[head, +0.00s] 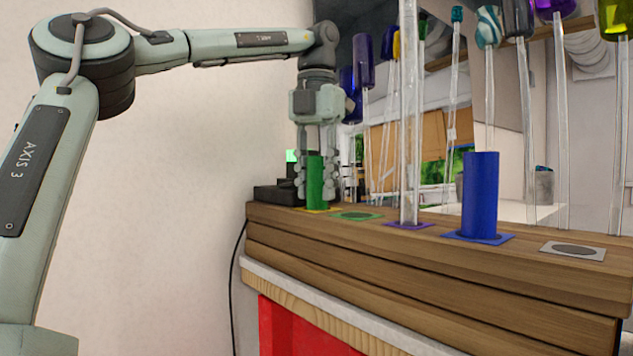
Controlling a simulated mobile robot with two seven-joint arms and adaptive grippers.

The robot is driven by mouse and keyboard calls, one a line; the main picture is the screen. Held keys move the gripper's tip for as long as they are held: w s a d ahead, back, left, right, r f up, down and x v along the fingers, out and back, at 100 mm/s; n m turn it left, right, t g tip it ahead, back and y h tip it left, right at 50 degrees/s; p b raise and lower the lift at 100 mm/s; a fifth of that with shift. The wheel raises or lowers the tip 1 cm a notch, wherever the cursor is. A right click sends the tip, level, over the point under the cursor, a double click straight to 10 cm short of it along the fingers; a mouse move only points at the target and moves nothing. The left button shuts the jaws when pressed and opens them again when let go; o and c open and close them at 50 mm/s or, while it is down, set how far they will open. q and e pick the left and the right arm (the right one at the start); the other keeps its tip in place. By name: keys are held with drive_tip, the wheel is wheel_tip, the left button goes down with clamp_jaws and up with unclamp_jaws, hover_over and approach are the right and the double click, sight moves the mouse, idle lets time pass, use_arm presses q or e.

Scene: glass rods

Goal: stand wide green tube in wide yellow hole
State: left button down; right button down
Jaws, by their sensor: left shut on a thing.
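The wide green tube (316,172) is upright at the left end of the wooden block. My left gripper (317,190) points down from above and is shut on it, with fingers on both sides. The tube's lower end is at the yellow plate (330,211) that marks the yellow hole. The tube and fingers cover the hole, so I cannot tell how deep the tube sits. My right gripper is not in view.
The wooden block (420,265) also has an empty green-plated hole (357,216), a purple plate (409,226) with a clear glass rod (409,120), a wide blue tube (481,195) standing on a blue plate, and an empty grey-plated hole (572,250). Several tall glass rods stand behind.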

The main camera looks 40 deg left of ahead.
use_arm(q)
drive_tip(key=shift+f+b, duration=0.35)
drive_tip(key=shift+f, duration=0.3)
drive_tip(key=c, duration=1.4)
unclamp_jaws()
drive_tip(key=shift+c, duration=0.2)
